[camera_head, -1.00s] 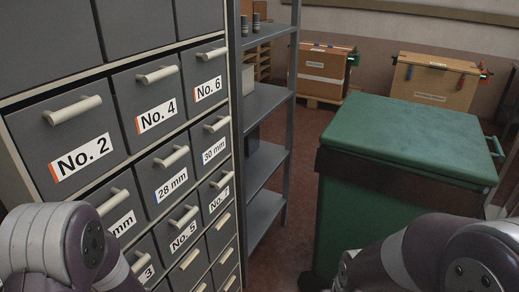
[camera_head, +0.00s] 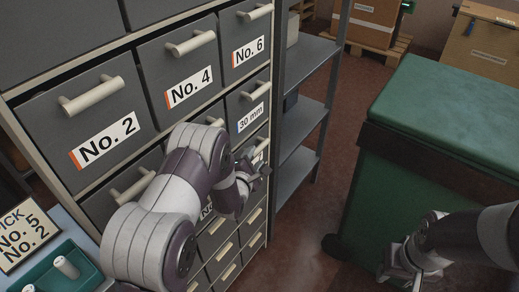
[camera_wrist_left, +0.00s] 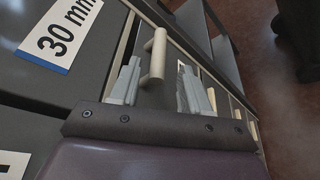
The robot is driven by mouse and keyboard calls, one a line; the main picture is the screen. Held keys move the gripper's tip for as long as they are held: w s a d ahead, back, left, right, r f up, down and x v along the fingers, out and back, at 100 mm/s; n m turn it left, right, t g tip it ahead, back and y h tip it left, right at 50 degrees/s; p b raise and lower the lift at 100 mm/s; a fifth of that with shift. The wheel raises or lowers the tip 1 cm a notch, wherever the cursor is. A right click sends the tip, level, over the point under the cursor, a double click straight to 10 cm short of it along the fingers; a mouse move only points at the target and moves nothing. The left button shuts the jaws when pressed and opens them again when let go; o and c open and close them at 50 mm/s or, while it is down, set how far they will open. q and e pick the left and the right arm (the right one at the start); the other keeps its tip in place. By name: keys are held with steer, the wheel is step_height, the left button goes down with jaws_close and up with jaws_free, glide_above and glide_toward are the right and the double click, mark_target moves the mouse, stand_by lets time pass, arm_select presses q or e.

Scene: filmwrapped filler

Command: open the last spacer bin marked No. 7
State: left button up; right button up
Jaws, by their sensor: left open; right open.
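The cabinet holds grey labelled drawers. My left gripper (camera_head: 262,170) is open in front of that bin. In the left wrist view its two fingers (camera_wrist_left: 157,78) lie on either side of a pale bar handle (camera_wrist_left: 155,57), beside the 30 mm label (camera_wrist_left: 64,28). I cannot tell whether they touch it. That bin appears shut. My right gripper (camera_head: 397,268) is open and empty, low by the green bin.
A grey open shelf rack (camera_head: 303,115) stands just right of the cabinet. A green lidded bin (camera_head: 440,160) is at the right. A PICK sign (camera_head: 22,233) and a teal tray (camera_head: 75,270) are at lower left. Some floor is clear between rack and bin.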

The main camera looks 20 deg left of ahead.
mark_target(258, 152)
arm_select(q)
steer(key=x, duration=0.5)
steer(key=shift+s+r, duration=0.1)
jaws_close()
